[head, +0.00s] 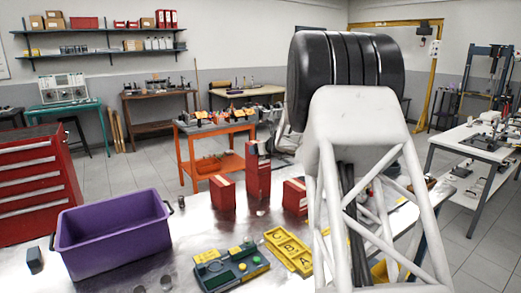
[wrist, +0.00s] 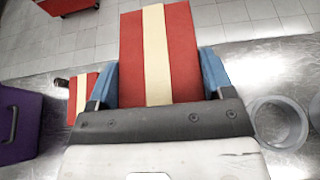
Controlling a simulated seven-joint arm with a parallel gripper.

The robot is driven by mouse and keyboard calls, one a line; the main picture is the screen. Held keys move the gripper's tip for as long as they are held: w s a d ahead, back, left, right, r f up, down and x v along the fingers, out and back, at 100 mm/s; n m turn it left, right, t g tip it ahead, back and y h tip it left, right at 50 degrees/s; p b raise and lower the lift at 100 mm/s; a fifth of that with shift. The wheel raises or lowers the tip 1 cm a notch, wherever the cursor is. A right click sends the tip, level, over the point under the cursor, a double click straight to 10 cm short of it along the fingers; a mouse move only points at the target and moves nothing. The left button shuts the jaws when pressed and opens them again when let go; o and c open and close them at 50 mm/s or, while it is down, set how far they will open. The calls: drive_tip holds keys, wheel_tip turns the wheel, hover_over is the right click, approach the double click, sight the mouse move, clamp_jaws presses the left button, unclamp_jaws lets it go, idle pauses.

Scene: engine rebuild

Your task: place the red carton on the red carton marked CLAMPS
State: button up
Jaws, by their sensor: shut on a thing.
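My gripper (wrist: 160,88) is shut on a red carton (wrist: 182,50) with a cream band, its blue fingertips on the carton's left and right sides. The carton's lower part is hidden by the gripper. Another red carton (wrist: 82,95) with a cream stripe stands to its left in the wrist view. In the head view, red cartons stand on the metal table: a left one (head: 222,195), a tall red shape in the middle (head: 257,180), and a right one (head: 294,197) partly behind my arm. No CLAMPS mark is readable. My gripper is not clear in the head view.
A purple bin (head: 112,230) stands on the left of the table. A green device (head: 232,268) and a yellow tray (head: 289,250) lie in front of the cartons. A round metal cup (wrist: 280,122) stands right of my gripper in the wrist view.

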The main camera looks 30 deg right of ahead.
drive_tip(key=shift+f, duration=0.1)
drive_tip(key=o, duration=1.1)
drive_tip(key=shift+s, duration=0.1)
drive_tip(key=shift+s+r, duration=0.4)
drive_tip(key=shift+s, duration=0.1)
drive_tip(key=v, duration=1)
drive_tip(key=shift+s, duration=0.3)
drive_tip(key=shift+r, duration=0.15)
drive_tip(key=shift+a, duration=0.1)
